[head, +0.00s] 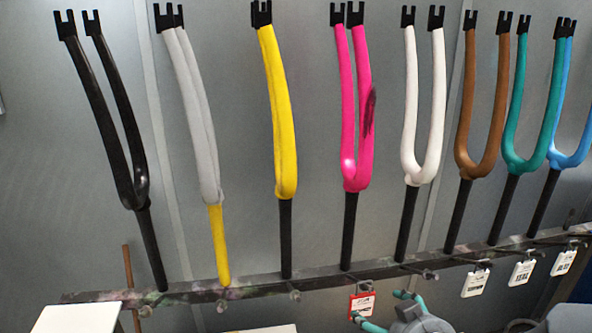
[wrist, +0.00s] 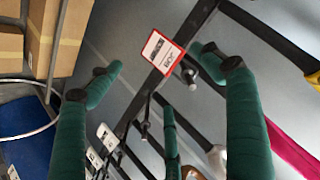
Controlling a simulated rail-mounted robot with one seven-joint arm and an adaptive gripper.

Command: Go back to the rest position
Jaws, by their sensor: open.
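My gripper (head: 378,306) shows at the bottom of the head view, with its green-wrapped fingers open. A red-edged tag (head: 362,305) hangs from the rail below the pink fork, just beyond my gripper. The same red-edged tag (wrist: 162,52) appears between the fingertips in the wrist view, with gaps to both fingers.
A long rail (head: 255,285) carries bicycle forks, including a black (head: 110,120), a yellow (head: 280,120) and a pink one (head: 347,110). White tags (head: 475,283) hang at right. Cardboard boxes (wrist: 58,35) stand at the wrist view's upper left. A white panel (head: 75,318) lies lower left.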

